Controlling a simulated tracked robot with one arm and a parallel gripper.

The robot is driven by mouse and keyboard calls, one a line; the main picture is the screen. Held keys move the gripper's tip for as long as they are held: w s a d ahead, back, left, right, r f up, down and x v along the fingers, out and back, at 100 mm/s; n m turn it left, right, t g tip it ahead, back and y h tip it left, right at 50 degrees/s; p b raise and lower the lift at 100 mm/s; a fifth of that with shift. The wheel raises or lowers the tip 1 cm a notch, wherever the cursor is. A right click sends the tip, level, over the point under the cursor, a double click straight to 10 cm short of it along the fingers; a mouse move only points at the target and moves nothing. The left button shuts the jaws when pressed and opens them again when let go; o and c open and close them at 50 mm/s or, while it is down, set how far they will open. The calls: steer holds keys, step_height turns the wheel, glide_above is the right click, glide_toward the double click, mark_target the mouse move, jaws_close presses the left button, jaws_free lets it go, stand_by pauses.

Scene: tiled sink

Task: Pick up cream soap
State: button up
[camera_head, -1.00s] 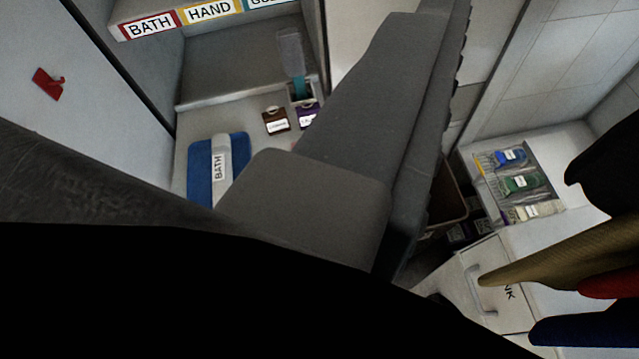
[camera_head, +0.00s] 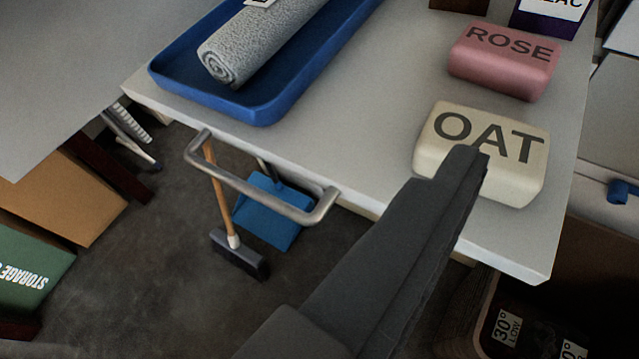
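The cream soap (camera_head: 455,165), a rounded block marked OAT, lies on the white counter near its front edge, at the right of the view. My gripper (camera_head: 468,168) reaches up from the bottom, dark grey, with its tip overlapping the lower middle of the soap in the picture. I cannot tell whether it touches the soap or hovers above it. Only one finger shape shows clearly, so the gap between the fingers is hidden. The gripper covers part of the soap's front face.
A pink soap marked ROSE (camera_head: 503,62) lies just behind the cream one. A blue tray (camera_head: 265,108) holds a rolled grey towel (camera_head: 250,50) at the left. A metal rail (camera_head: 250,190) sticks out from the counter's front. A dark bin (camera_head: 510,325) stands below at the right.

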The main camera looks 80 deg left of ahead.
steer(key=g+y, duration=0.1)
glide_toward(488, 135)
steer(key=x, duration=0.4)
steer(key=shift+w+d+f+b, duration=0.2)
steer(key=shift+d+b, duration=0.1)
steer(key=shift+b, duration=0.1)
steer(key=shift+w+a+f, duration=0.1)
steer(key=shift+w+a, duration=0.25)
steer(key=shift+w, duration=0.1)
steer(key=x, duration=0.2)
steer(key=b+x, duration=0.1)
steer(key=x, duration=0.2)
steer(key=shift+s+a+f, duration=0.2)
steer(key=shift+s, duration=0.05)
steer(key=c, duration=1.1)
